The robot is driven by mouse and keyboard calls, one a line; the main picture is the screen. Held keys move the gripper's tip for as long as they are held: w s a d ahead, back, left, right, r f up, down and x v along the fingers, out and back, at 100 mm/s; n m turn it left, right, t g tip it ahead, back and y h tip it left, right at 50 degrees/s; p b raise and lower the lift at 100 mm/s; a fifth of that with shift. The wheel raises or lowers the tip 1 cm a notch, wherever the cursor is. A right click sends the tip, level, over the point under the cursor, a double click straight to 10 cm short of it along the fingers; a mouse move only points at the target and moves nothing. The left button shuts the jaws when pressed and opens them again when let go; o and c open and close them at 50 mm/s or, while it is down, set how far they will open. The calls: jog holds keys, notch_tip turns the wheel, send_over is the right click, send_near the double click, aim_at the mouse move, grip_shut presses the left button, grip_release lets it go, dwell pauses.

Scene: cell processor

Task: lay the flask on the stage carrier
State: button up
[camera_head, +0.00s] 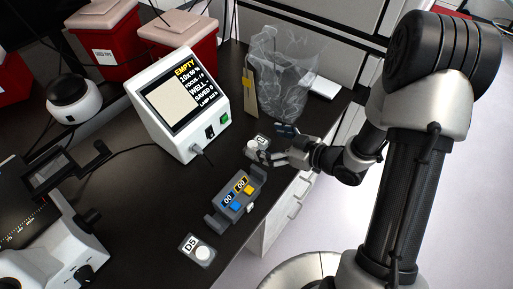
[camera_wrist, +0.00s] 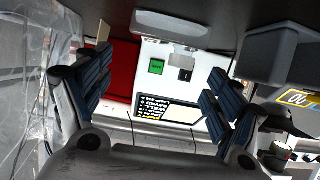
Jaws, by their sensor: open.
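I cannot make out a flask for certain in either view. A dark open frame (camera_head: 72,170), which looks like the stage carrier, sits by the microscope (camera_head: 50,235) at the left edge of the head view. My gripper (camera_head: 287,148) is far to the right of it, low over the right side of the bench. In the wrist view its two padded fingers (camera_wrist: 158,95) are wide apart with nothing held between them. A pale rounded block (camera_wrist: 170,24) lies beyond the fingertips at the top of that view; I cannot tell what it is.
A white screen unit (camera_head: 180,95) reading EMPTY stands behind the gripper. A grey two-counter box (camera_head: 250,187) and a D5 button plate (camera_head: 197,250) are in front. A clear bag (camera_head: 285,85), a tan upright piece (camera_head: 249,100) and red bins (camera_head: 185,38) stand behind.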

aim_at(257, 140)
jog(key=b+x, duration=0.1)
jog(key=x, duration=0.3)
jog(key=shift+s+a+f+b, duration=0.15)
jog(key=shift+f+b, duration=0.2)
jog(key=shift+b, duration=0.05)
jog(key=shift+w+a+f, duration=0.15)
jog(key=shift+w+a, duration=0.15)
jog(key=shift+a, duration=0.1)
jog(key=shift+c, duration=0.4)
jog(key=c, duration=0.9)
jog(key=shift+o, duration=0.2)
